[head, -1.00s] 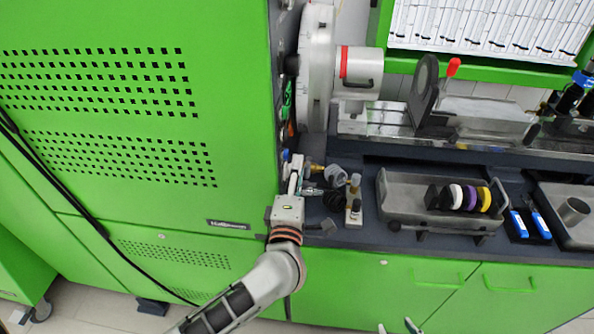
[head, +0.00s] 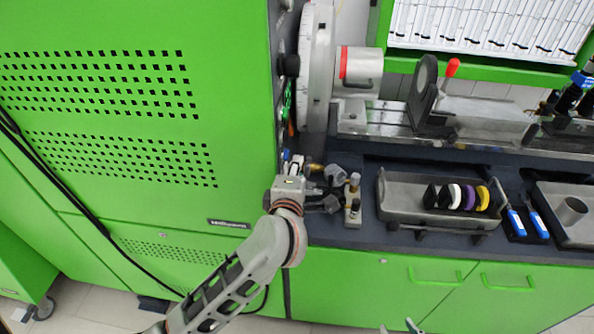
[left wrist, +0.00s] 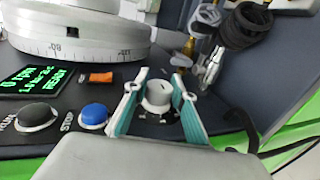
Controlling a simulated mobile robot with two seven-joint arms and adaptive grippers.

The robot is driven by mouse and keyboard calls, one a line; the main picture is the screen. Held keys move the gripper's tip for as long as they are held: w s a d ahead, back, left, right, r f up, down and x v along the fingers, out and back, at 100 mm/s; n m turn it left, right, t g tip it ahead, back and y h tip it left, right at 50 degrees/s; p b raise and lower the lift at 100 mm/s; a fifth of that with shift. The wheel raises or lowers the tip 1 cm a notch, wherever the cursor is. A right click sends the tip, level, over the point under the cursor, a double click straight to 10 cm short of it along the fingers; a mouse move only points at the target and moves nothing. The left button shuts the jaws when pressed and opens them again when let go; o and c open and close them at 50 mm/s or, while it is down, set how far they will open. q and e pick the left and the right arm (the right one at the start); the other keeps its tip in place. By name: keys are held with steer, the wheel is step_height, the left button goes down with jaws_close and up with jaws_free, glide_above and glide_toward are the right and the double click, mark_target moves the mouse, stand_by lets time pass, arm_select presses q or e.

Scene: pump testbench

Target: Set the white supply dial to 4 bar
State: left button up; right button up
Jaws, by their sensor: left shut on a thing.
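The white supply dial (left wrist: 158,97) is a small round white knob on the dark panel, between the teal-padded fingers of my left gripper (left wrist: 158,104) in the left wrist view. The fingers are shut on its sides. In the head view my left gripper (head: 293,166) is at the cabinet's right edge, where the dial is hidden. The panel display (left wrist: 38,85) shows green text with 0 rpm and READY; its pressure line is too blurred to read surely. Only the tips of my right gripper (head: 399,329) show at the bottom edge, apart and empty.
A blue button (left wrist: 93,115), a dark button (left wrist: 36,117) and an orange switch (left wrist: 101,77) sit left of the dial. A tray of coloured rings (head: 410,203) is farther right on the bench.

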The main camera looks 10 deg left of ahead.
arm_select(q)
steer(key=o, duration=1.2)
steer(key=shift+c, duration=0.2)
steer(key=v, duration=1.2)
